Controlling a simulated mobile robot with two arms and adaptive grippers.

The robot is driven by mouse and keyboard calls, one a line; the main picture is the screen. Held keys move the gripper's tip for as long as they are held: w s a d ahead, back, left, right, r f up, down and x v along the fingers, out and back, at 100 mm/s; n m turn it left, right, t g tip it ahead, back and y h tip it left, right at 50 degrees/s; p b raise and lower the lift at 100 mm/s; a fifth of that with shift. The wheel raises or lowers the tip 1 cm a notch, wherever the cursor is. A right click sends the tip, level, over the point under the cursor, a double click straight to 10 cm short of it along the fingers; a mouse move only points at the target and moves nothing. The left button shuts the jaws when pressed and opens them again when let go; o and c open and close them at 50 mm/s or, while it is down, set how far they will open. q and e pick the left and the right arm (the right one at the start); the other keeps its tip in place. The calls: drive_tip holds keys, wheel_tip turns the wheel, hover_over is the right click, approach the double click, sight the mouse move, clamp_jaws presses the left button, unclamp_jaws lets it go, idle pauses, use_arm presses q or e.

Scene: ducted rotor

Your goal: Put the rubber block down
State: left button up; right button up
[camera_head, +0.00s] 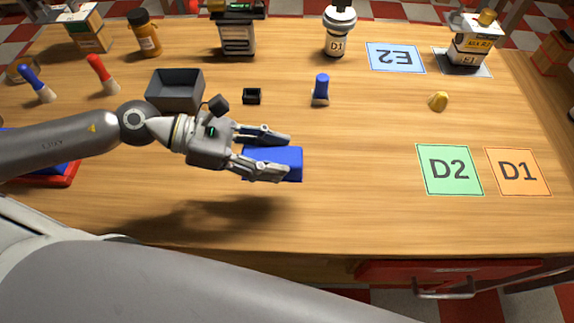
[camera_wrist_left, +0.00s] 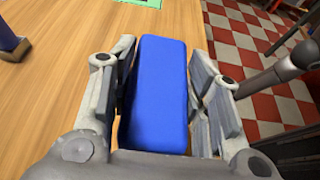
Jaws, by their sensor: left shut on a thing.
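The rubber block is a blue, rounded box (camera_head: 288,161) near the middle of the wooden table in the head view. My left gripper (camera_head: 275,155) comes in from the left and is shut on the block, one finger along each long side. In the left wrist view the block (camera_wrist_left: 160,95) lies lengthwise between the two fingers (camera_wrist_left: 160,100). A shadow lies on the table to the lower left of the gripper. How high the block is above the table is hard to tell. My right gripper is not in view.
The table (camera_head: 350,205) is clear to the right of the block, up to a green D2 mat (camera_head: 449,170) and an orange D1 mat (camera_head: 517,171). Behind stand a grey bin (camera_head: 175,90), a small black box (camera_head: 252,96), a blue-topped item (camera_head: 321,90) and a yellow lump (camera_head: 438,101).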

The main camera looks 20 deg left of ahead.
sight(287, 156)
use_arm(q)
drive_tip(key=w+f, duration=0.1)
drive_tip(key=w+d+f, duration=0.1)
drive_tip(key=f, duration=0.1)
drive_tip(key=w+f, duration=0.2)
drive_tip(key=shift+d+f, duration=0.1)
drive_tip(key=shift+d, duration=0.2)
wheel_tip(287, 156, down, 3)
drive_tip(key=shift+w+f+p, duration=0.1)
drive_tip(key=shift+f+p, duration=0.1)
drive_tip(key=shift+p, duration=0.15)
drive_tip(key=shift+f, duration=0.2)
drive_tip(key=o, duration=1.1)
drive_tip(key=shift+r, duration=0.1)
